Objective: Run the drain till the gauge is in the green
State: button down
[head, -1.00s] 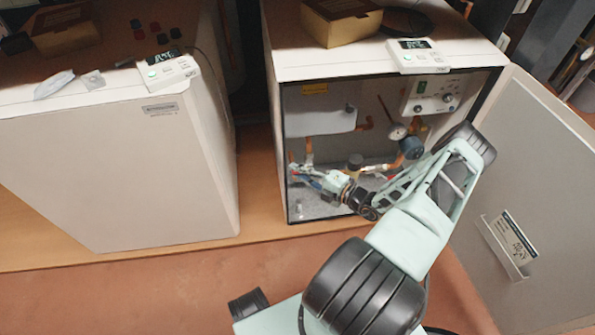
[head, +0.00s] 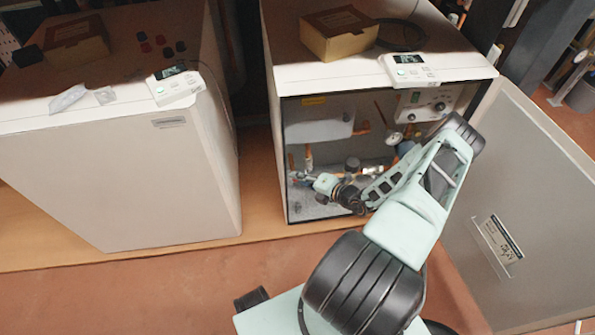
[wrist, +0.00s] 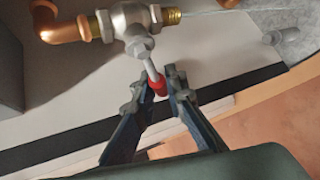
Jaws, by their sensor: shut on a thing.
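The drain valve (wrist: 128,20) shows in the wrist view as a steel body on a copper pipe, with a lever ending in a red tip (wrist: 158,88). My gripper (wrist: 166,88) is shut on that red tip. A thin pale line, looking like a water stream (wrist: 235,11), runs from the valve's brass outlet (wrist: 173,16). In the head view my gripper (head: 303,178) is low at the left inside the open heat pump (head: 282,160). The round gauge (head: 394,138) is partly hidden by my arm, and its needle and colours are too small to read.
The open door (head: 520,190) stands to the right of my arm. A control panel (head: 428,106) is at the cabinet's upper right. A cardboard box (head: 340,38) and a controller (head: 408,70) sit on top. A second, closed unit (head: 120,180) stands at left.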

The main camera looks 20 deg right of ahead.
jog(key=shift+s+d+f+n+g+h+p, duration=0.15)
jog(key=shift+n+g+h+p, duration=0.15)
jog(key=shift+p, duration=0.45)
jog(key=shift+w+f+n+g+h+p, duration=0.1)
jog(key=shift+n+g+h+p, duration=0.2)
jog(key=shift+p, duration=0.45)
jog(key=shift+s+d+f+h+p, duration=0.1)
jog(key=shift+d+f+h+p, duration=0.05)
jog(key=shift+f+h+p, duration=0.2)
jog(key=c, duration=2)
grip_release()
jog(key=shift+o, duration=0.2)
jog(key=v, duration=1.2)
